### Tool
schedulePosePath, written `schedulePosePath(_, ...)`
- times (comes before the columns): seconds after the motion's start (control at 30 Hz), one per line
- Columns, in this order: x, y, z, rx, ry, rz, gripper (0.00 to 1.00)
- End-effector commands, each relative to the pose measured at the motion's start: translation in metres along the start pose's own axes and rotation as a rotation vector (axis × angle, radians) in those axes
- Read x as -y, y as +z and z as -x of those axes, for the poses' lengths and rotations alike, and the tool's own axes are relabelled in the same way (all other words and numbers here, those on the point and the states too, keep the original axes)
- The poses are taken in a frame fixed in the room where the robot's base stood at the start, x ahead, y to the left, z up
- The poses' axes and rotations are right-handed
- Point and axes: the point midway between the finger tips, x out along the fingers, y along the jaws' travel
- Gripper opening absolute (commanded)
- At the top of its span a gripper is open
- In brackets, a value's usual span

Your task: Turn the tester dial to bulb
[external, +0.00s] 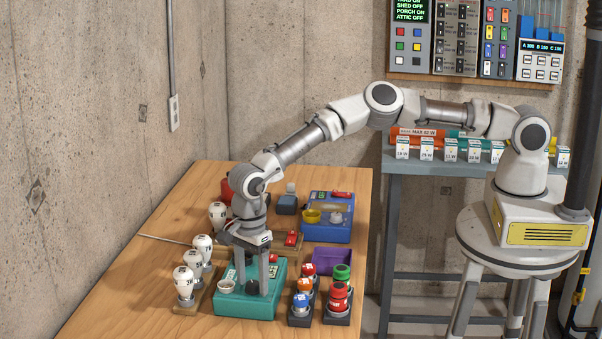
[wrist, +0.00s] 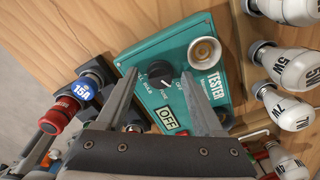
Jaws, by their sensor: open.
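The teal tester (external: 232,305) stands on the wooden table in the external view, and it fills the middle of the wrist view (wrist: 130,57). Its black dial (wrist: 159,72) has a small white mark on the side toward the printed labels, which seem to read BULB, FUSE and OFF; its exact setting is too small to tell. The tester's display (wrist: 168,118) reads OFF. My gripper (external: 252,291) points down over the tester. Its open fingers in the wrist view (wrist: 160,74) are on either side of the dial, with gaps visible.
White bulbs (external: 184,284) stand left of the tester. Fuses (external: 302,304) in dark holders stand close on its right. A purple bin (external: 331,261) and a blue box (external: 326,231) are behind. The table's front left is clear.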

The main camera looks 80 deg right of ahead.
Motion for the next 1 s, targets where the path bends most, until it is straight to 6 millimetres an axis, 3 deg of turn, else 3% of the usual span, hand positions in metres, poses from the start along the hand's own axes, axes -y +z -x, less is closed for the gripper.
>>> schedulePosePath(0.13,0.0001,-0.0001,0.0001,0.0,0.0,0.0,0.67)
schedulePosePath(0.5,0.0002,-0.0002,0.0005,0.0,0.0,0.0,0.01)
schedulePosePath(1.0,0.0001,-0.0001,0.0013,-0.001,0.001,-0.083,0.0)
